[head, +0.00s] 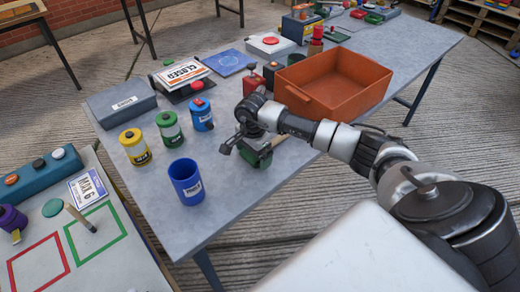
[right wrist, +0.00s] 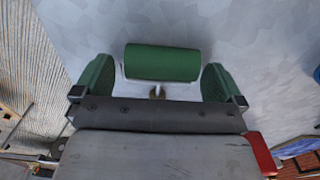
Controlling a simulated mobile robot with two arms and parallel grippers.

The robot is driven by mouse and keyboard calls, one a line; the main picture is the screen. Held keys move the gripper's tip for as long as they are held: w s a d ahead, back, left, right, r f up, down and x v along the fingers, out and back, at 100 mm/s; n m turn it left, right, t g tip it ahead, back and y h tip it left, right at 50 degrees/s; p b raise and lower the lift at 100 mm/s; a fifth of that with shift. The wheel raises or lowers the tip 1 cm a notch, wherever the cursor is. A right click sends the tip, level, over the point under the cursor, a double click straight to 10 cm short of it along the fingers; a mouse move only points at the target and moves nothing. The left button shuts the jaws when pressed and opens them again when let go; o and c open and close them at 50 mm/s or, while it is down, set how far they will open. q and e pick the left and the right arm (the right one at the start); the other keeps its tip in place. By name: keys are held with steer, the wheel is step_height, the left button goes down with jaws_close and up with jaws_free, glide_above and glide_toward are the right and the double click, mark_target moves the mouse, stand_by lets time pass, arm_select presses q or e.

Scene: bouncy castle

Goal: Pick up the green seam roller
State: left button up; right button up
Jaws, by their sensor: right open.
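The green seam roller (right wrist: 162,62) shows in the right wrist view as a green cylinder on a thin metal frame, with a bit of brownish handle below it. It is over the grey table top, just beyond my palm. My right gripper (right wrist: 158,76) is open, with one green finger on each side of the roller and a visible gap on both sides. My left gripper is not in view.
An orange bin (head: 332,84) stands right of my gripper on the grey table (head: 228,205). A blue cup (head: 187,181) and yellow, green and blue canisters (head: 135,147) stand to the left. A red bottle (head: 253,82) is close behind. A side table (head: 115,268) is at lower left.

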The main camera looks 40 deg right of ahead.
steer(key=shift+f, duration=0.2)
steer(key=c, duration=0.8)
steer(key=shift+r, duration=0.1)
